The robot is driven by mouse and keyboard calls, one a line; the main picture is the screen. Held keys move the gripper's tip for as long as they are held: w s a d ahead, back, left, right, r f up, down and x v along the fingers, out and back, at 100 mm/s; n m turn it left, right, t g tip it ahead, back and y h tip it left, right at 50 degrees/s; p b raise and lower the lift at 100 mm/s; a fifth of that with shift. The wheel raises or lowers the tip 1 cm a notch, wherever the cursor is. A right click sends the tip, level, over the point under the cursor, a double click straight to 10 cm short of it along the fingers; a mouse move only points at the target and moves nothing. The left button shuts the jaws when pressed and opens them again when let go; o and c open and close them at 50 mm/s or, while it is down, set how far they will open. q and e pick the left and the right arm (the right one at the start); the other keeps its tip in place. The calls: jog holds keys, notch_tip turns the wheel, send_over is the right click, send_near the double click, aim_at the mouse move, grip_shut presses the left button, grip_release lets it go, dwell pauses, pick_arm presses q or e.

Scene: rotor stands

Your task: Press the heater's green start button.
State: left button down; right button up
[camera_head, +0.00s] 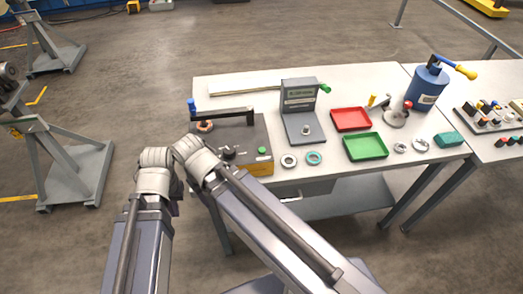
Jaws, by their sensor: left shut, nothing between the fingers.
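The heater (248,132) is a dark box with a yellow lower front at the table's left end. Its green start button (263,151) shows uncovered on the right of its top, beside a black knob (229,152). A black bar (226,115) crosses the heater's top, with a copper-coloured ring near its left end. My left gripper (175,197) is shut and empty, mostly hidden behind my arm's pale joints, left of the heater and apart from the button. My right gripper cannot be made out.
A grey stand (300,98) with a green knob stands right of the heater. Two rings lie before it. A red tray (351,119) and a green tray (365,147) lie farther right, near a blue canister (426,88). My arm links cover the heater's front left.

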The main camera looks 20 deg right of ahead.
grip_shut()
dwell(1.4)
